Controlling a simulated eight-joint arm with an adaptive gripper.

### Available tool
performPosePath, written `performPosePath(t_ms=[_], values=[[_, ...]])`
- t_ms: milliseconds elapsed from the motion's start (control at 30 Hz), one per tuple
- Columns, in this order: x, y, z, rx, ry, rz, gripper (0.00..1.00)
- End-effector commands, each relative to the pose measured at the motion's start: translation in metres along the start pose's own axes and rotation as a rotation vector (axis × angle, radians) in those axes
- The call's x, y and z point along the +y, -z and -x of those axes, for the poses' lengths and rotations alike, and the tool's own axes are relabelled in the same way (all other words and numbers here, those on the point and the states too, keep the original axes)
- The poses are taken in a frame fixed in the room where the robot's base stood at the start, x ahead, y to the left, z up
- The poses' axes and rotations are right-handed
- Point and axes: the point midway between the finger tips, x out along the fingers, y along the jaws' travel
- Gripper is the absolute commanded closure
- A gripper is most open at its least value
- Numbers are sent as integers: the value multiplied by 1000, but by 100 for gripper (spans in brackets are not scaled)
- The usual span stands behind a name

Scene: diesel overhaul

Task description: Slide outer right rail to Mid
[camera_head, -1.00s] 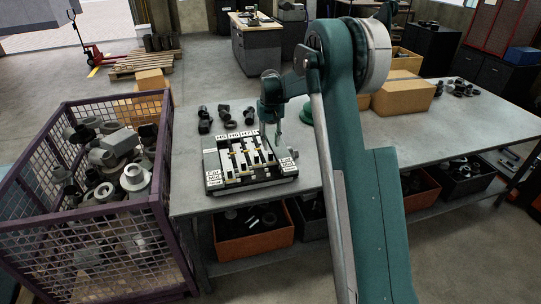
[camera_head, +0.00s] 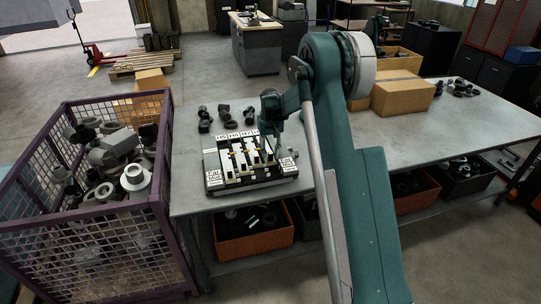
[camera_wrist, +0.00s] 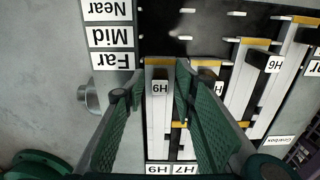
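The slider board (camera_head: 255,184) lies on the metal table, with several white rails and Near, Mid and Far labels. In the wrist view it appears upside down. The outer right rail (camera_wrist: 158,128) is the leftmost rail there; its dark H9 block (camera_wrist: 160,89) lies between my fingers. The rail's orange end band (camera_wrist: 160,62) is level with the Far label (camera_wrist: 110,60); the Mid label (camera_wrist: 109,36) is farther up. My gripper (camera_wrist: 157,84) is open around the H9 block, with gaps visible beside it. In the head view my gripper (camera_head: 273,138) is low over the board's right side.
The neighbouring H7 rail (camera_wrist: 203,75) is close beside my right finger. Dark metal parts (camera_head: 228,111) lie on the table behind the board. A purple mesh crate (camera_head: 90,205) full of parts stands left. Cardboard boxes (camera_head: 403,93) stand back right; the tabletop's right side is largely clear.

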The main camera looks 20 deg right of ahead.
Motion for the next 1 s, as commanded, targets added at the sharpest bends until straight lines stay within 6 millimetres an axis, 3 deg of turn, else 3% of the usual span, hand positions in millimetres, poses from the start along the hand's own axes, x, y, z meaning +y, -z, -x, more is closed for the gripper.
performPosePath(t_ms=[400, 633, 1000], values=[[0, 0, -6, 0, 0, 0, 72], [0, 0, -6, 0, 0, 0, 100], [0, -13, -6, 0, 0, 0, 100]])
